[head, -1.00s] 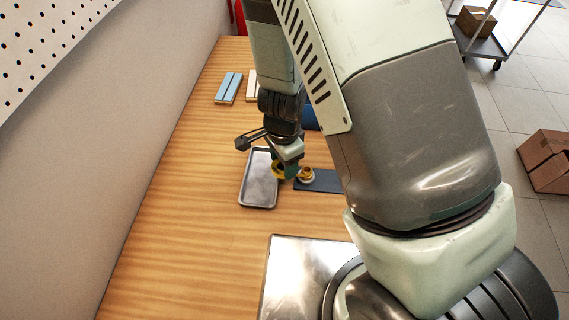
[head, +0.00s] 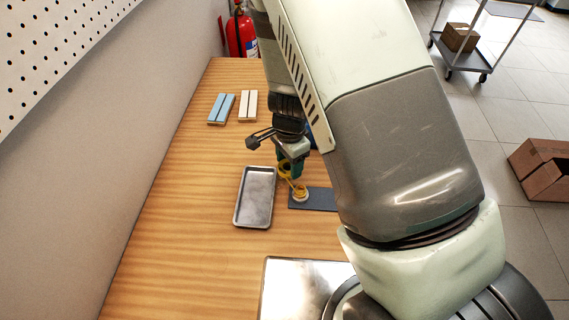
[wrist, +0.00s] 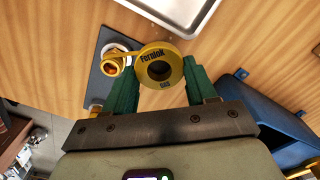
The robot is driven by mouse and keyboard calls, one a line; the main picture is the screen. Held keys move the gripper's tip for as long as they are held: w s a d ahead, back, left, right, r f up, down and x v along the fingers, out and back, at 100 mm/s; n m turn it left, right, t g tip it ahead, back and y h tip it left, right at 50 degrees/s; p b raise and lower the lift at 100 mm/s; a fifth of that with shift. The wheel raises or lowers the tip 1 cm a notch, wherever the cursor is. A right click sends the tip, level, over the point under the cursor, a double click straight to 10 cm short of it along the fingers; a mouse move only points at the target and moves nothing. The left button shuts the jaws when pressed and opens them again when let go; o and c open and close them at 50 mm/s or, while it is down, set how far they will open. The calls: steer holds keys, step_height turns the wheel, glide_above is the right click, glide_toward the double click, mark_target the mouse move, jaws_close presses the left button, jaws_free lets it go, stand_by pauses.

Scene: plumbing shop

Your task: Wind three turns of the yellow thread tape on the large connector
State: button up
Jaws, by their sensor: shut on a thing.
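My gripper (wrist: 162,80) has green fingers shut on the yellow thread tape roll (wrist: 160,68). The roll also shows in the head view (head: 285,170), just behind and left of the large connector (head: 300,192). In the wrist view the brass-coloured large connector (wrist: 113,63) stands in a white ring on a dark mat (wrist: 89,92), left of the roll. Yellow tape seems to run from the roll to the connector. Yellow shows around the connector, but I cannot tell the number of turns. In the head view my gripper (head: 291,166) is partly hidden by my arm.
A metal tray (head: 255,197) lies left of the mat. Blue (head: 221,108) and cream (head: 248,105) grooved blocks lie farther back. A blue bin (wrist: 265,110) shows at the right of the wrist view.

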steer(key=shift+w+d, duration=0.3)
steer(key=shift+d, duration=0.35)
steer(key=shift+w+d, duration=0.3)
steer(key=shift+d, duration=1.45)
steer(key=shift+s+d, duration=0.15)
steer(key=shift+d, duration=0.35)
steer(key=shift+s+d, duration=0.45)
steer(key=shift+d, duration=0.2)
steer(key=shift+s+d, duration=0.4)
steer(key=shift+d, duration=0.2)
steer(key=shift+s+d, duration=0.4)
steer(key=shift+s, duration=0.4)
steer(key=shift+s+d, duration=0.4)
steer(key=shift+s, duration=0.35)
steer(key=shift+s+a, duration=0.1)
steer(key=shift+s, duration=1.4)
steer(key=shift+s+a, duration=0.45)
steer(key=shift+s, duration=0.25)
steer(key=shift+s+a, duration=0.4)
steer(key=shift+s, duration=0.3)
steer(key=shift+s+a, duration=0.3)
steer(key=shift+a, duration=0.2)
steer(key=shift+s+a, duration=0.25)
steer(key=shift+a, duration=0.25)
steer(key=shift+s+a, duration=0.25)
steer(key=shift+a, duration=0.25)
steer(key=shift+w+a, duration=0.1)
steer(key=shift+a, duration=1.6)
